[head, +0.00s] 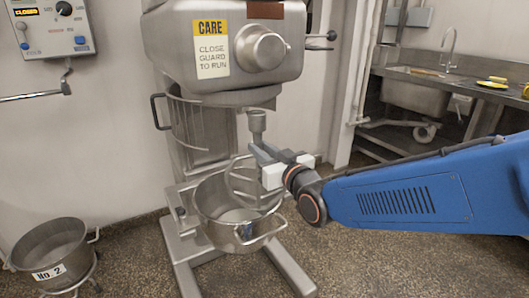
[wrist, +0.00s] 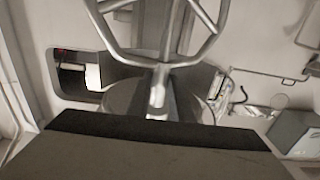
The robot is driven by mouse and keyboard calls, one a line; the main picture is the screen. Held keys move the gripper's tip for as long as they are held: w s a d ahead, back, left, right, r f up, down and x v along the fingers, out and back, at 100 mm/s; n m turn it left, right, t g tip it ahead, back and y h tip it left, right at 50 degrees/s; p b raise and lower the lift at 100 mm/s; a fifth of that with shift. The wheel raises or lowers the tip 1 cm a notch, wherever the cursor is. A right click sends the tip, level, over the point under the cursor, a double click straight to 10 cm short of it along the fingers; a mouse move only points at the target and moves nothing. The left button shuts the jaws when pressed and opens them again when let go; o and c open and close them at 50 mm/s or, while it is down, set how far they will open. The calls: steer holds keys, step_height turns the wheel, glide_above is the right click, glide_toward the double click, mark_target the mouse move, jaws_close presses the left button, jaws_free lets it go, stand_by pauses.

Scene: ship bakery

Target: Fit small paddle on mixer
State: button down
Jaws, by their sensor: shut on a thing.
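The mixer (head: 225,40) is a large grey machine with a yellow "CARE" label. Its drive shaft (head: 257,122) points down below the head. My gripper (head: 262,154) is just under the shaft, shut on the small paddle (head: 240,183), a grey open-frame beater. The paddle hangs upright, with its lower part in or over the mixer's steel bowl (head: 208,224). My fingers hide the paddle's top, so I cannot tell whether it touches the shaft. In the wrist view the paddle's bars (wrist: 165,62) rise beyond the dark finger edge of my gripper (wrist: 157,130).
A "No. 2" bowl (head: 50,252) stands on the floor at left. A control box (head: 52,28) showing "CLOSED" is on the wall. A wire guard (head: 205,130) curves at the mixer's left. A sink bench (head: 420,92) stands at back right. The floor at front is clear.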

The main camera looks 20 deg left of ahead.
steer(key=shift+w+a+f, duration=1)
steer(key=shift+a+f, duration=0.15)
steer(key=shift+f, duration=0.15)
steer(key=shift+w+a+f, duration=0.95)
steer(key=shift+a+f, duration=0.15)
steer(key=shift+f, duration=0.15)
steer(key=shift+w+a, duration=0.15)
steer(key=shift+x, duration=2.5)
steer(key=shift+r, duration=1.9)
stand_by(0.9)
